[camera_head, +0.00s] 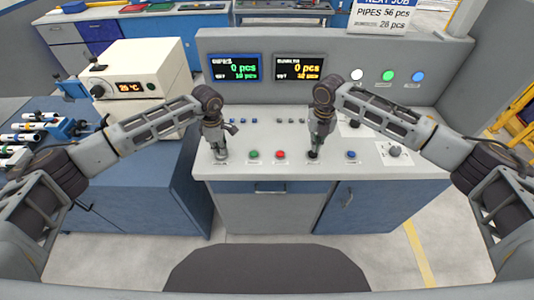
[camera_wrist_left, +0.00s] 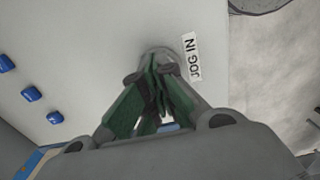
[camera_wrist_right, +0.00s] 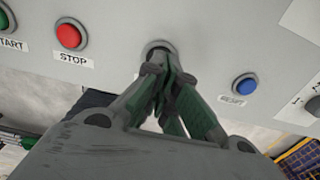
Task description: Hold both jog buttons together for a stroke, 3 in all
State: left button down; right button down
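The console panel (camera_head: 410,172) carries a row of buttons along its front. My left gripper (camera_head: 221,153) points down with its fingers together over the button labelled JOG IN. In the left wrist view, the fingertips (camera_wrist_left: 160,62) cover that button, and only part of its round rim (camera_wrist_left: 158,49) shows. My right gripper (camera_head: 314,153) is also shut, over the button between the red STOP button (camera_head: 280,154) and the blue RESET button (camera_head: 351,154). In the right wrist view, its fingertips (camera_wrist_right: 163,55) hide most of that button's rim (camera_wrist_right: 156,44). I cannot tell whether either button is pressed.
A green START button (camera_head: 254,154) lies between the grippers. Two screens (camera_head: 236,68) (camera_head: 298,68) both read 0 pcs. White, green and blue lamps (camera_head: 388,76) stand right of them. A cream heater box (camera_head: 137,66) and a blue bench (camera_head: 135,195) stand left.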

aim_at(314, 155)
jog(key=shift+f, duration=0.4)
dwell(1.0)
jog(key=shift+s+f, duration=0.1)
jog(key=shift+f, duration=1.5)
jog(key=shift+s+f, duration=0.2)
jog(key=shift+f, duration=0.25)
dwell(1.9)
jog(key=shift+r, duration=0.15)
jog(key=shift+w+r, duration=0.15)
jog(key=shift+r, duration=2)
jog(key=shift+f, duration=0.4)
